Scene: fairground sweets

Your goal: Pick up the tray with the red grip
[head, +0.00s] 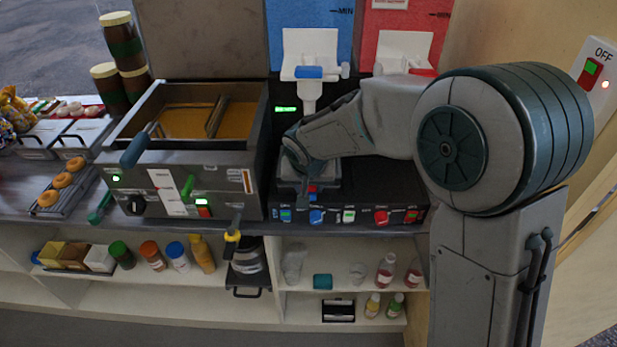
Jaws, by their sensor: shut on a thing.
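A small grey tray (327,176) lies at the left of the black slush machine base, below the white dispenser (309,92) of the blue tank. A bit of its red grip (312,188) shows at its front edge. My gripper (304,194) reaches down from the left end of my arm to this front edge. It is small and dark here, and its fingers are partly hidden. It is shut at the grip. I cannot make out a gap between the tray and the base.
A fryer (188,193) with yellow oil stands close to the left of my gripper. A rack of doughnuts (62,190) lies further left. Knobs and switches (381,217) line the base front. Shelves with bottles (385,270) are below. A wall with an OFF switch (590,72) is at right.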

